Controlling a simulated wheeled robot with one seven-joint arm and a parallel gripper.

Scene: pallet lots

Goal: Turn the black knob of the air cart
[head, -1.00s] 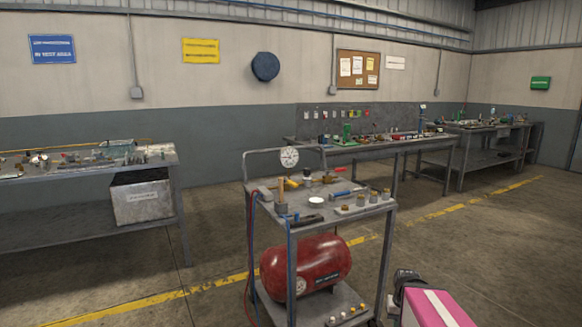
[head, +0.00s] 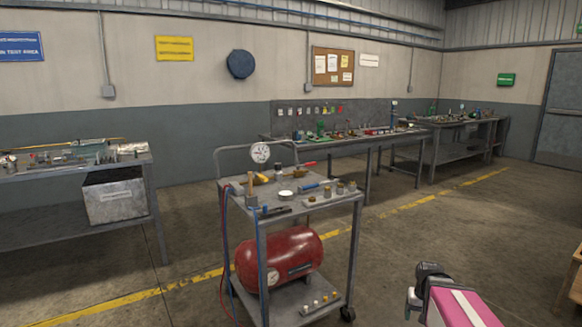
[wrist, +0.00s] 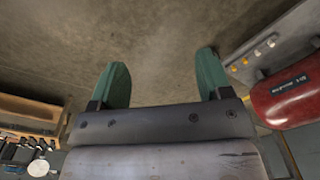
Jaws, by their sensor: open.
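The air cart (head: 338,203) is a grey two-shelf trolley left of centre in the head view. A red tank (head: 280,256) lies on its lower shelf and a round white gauge (head: 260,152) stands at its top left. A small dark-topped item (head: 279,168) sits beside the gauge; I cannot tell whether it is the black knob. My gripper (wrist: 160,82) is open and empty in the wrist view, its two green fingers apart above bare floor. The red tank (wrist: 288,92) shows at the right there. In the head view, my pink arm is right of the cart, apart from it.
The cart's top holds several tools and small parts. A workbench (head: 75,172) with a grey bin (head: 113,202) stands at left, another bench (head: 340,147) behind the cart. A brown wooden object (head: 575,272) is at the right edge. The floor right of the cart is open.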

